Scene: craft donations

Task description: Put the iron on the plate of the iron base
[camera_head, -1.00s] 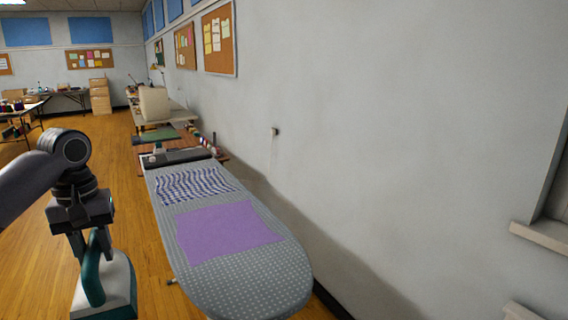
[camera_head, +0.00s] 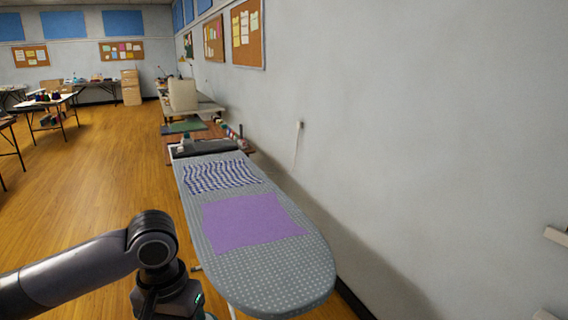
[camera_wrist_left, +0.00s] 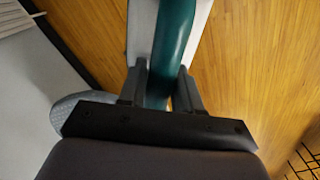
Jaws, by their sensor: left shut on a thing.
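The iron has a teal handle (camera_wrist_left: 173,40) and a pale body, both showing in the left wrist view. My left gripper (camera_wrist_left: 161,72) is shut on the handle, one finger on each side, and the iron hangs over the wooden floor. In the head view my left wrist is low, left of the ironing board; the fingers and nearly all of the iron are out of frame. A flat dark plate (camera_head: 208,147), apparently the iron base, lies at the board's far end. My right gripper is not in view.
The ironing board (camera_head: 283,282) carries a purple cloth (camera_head: 246,222) and a blue-and-white patterned cloth (camera_head: 218,175). A wall runs along its right side. A small bottle (camera_head: 187,141) stands near the dark plate. The floor left of the board is clear.

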